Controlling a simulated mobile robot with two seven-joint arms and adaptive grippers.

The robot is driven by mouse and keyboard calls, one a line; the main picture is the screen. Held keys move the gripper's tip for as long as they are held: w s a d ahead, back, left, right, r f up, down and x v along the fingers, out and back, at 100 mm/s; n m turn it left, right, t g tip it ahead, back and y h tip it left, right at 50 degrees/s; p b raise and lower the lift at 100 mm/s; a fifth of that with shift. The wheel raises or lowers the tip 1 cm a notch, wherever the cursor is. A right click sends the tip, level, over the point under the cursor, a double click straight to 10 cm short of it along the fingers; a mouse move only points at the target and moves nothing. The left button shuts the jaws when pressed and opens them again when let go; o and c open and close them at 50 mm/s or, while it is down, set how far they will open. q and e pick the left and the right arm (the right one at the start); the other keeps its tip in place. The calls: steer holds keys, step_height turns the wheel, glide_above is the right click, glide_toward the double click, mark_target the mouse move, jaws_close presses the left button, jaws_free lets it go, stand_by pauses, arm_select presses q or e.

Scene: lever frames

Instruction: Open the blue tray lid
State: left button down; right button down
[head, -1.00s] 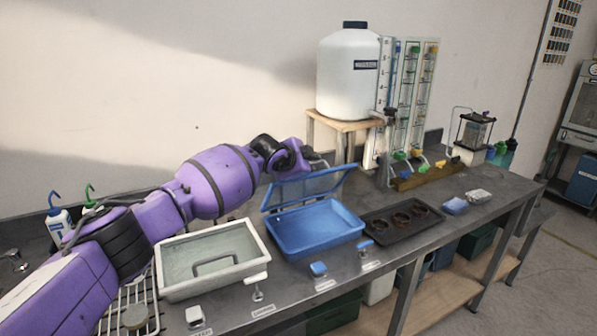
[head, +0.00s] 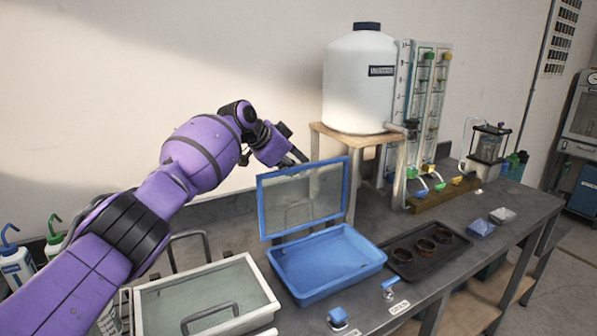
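The blue tray (head: 330,262) sits on the dark bench, in the middle of the head view. Its lid (head: 305,200), a clear panel in a blue frame, stands nearly upright along the tray's back edge, and the tray's inside is exposed and looks empty. My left gripper (head: 296,147) is just above and behind the lid's top edge. A dark fingertip is close to that edge; I cannot tell whether it touches. Nothing shows in the gripper, and its finger opening is unclear. My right gripper is not in view.
A white-rimmed tray with a handled cover (head: 205,300) stands to the left. A dark tray with brown rings (head: 425,252) lies to the right. A white tank (head: 360,85) on a wooden stand is behind. Small blue levers (head: 338,316) line the front edge.

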arm_select(q)
steer(key=shift+w+a+f+b, duration=0.35)
steer(key=shift+w+a, duration=0.1)
steer(key=shift+w, duration=0.1)
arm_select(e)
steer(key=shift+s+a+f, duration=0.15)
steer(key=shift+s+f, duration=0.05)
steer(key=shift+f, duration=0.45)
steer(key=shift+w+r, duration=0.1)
arm_select(q)
steer(key=c, duration=2.1)
jaws_free()
steer(key=shift+r, duration=0.15)
steer(key=v, duration=1.2)
